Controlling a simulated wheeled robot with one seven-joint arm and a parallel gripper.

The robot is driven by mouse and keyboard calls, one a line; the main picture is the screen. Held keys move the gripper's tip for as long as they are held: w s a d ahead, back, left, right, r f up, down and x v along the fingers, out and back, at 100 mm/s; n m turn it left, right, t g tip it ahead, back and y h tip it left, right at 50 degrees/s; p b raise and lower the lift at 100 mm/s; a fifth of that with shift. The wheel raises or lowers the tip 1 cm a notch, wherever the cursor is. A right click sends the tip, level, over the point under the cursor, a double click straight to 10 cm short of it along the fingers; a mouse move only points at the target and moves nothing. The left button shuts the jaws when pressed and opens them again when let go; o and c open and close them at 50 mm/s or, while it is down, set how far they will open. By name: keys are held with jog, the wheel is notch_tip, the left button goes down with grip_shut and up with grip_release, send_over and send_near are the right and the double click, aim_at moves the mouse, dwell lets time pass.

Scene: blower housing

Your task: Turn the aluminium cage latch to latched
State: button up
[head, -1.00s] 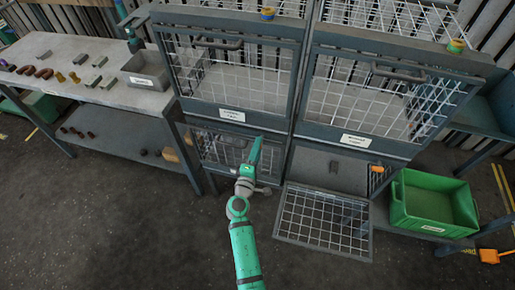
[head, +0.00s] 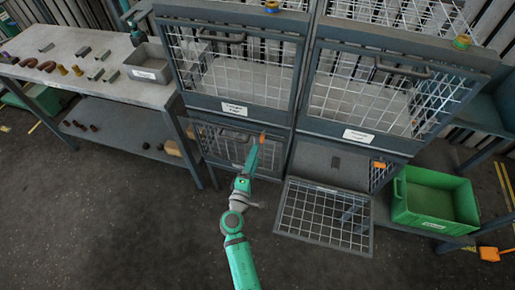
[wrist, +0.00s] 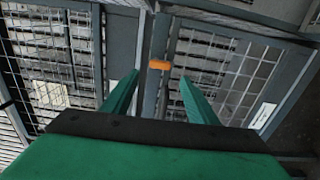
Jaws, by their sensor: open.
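An orange latch handle (head: 262,137) sits at the upper right edge of the closed lower-left mesh cage door (head: 222,147). It also shows in the wrist view (wrist: 160,65), lying crosswise on a grey post just beyond my fingertips. My gripper (head: 254,154) is open and empty in front of that door. In the wrist view its two green fingers (wrist: 160,80) stand either side of the latch's line, apparently short of it. The cage labels are too small to read, so I cannot confirm which is the aluminium cage.
The lower-right cage door (head: 325,217) hangs open and low, right of my arm, with another orange latch (head: 379,165) beside its opening. A green crate (head: 435,201) stands farther right. A workbench (head: 82,65) with parts and a grey bin (head: 148,64) is at left.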

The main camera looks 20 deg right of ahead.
jog(key=shift+v, duration=1.7)
